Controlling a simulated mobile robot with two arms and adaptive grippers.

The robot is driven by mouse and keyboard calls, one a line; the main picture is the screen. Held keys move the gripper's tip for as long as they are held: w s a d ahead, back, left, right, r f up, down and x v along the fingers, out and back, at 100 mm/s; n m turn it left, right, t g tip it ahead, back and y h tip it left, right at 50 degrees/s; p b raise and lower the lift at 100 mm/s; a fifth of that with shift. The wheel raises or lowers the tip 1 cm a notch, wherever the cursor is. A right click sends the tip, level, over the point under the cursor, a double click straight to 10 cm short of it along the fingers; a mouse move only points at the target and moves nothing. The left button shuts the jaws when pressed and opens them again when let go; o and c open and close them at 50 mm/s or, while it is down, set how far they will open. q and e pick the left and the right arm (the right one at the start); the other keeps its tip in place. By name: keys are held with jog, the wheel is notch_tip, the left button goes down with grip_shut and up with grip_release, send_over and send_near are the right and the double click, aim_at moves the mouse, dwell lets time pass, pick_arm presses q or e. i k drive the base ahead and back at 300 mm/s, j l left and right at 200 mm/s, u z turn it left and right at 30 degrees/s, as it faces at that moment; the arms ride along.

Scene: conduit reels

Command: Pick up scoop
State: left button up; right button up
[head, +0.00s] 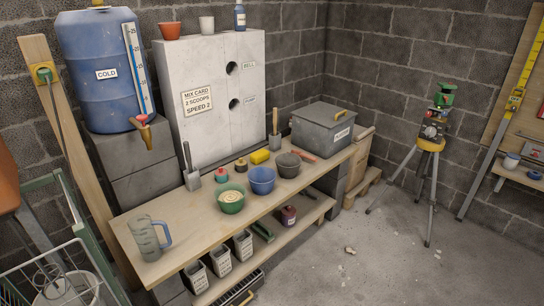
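Two scoop-like tools with flat grey metal ends stand on the wooden bench (205,215) in the head view. One scoop-like tool (192,180), with a long dark handle, stands at the back edge, left of the middle. The other scoop-like tool (275,141), with a light wooden handle, stands farther back beside the grey lidded box. I cannot tell which of them is the scoop. Both look upright or slightly tilted. Neither of my grippers is in view.
A green bowl of pale material (231,197), blue bowl (262,180), dark bowl (288,165) and measuring jug (149,238) stand on the bench. The grey lidded box (322,127) is at its far end. A tripod (430,150) stands right. The floor in front (390,260) is mostly clear.

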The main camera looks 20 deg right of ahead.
aim_at(299, 153)
jog(key=i+l+u, duration=0.35)
jog(key=l, duration=0.2)
jog(key=l+u, duration=0.2)
jog(key=i+l+u, duration=0.15)
jog(key=l, duration=0.3)
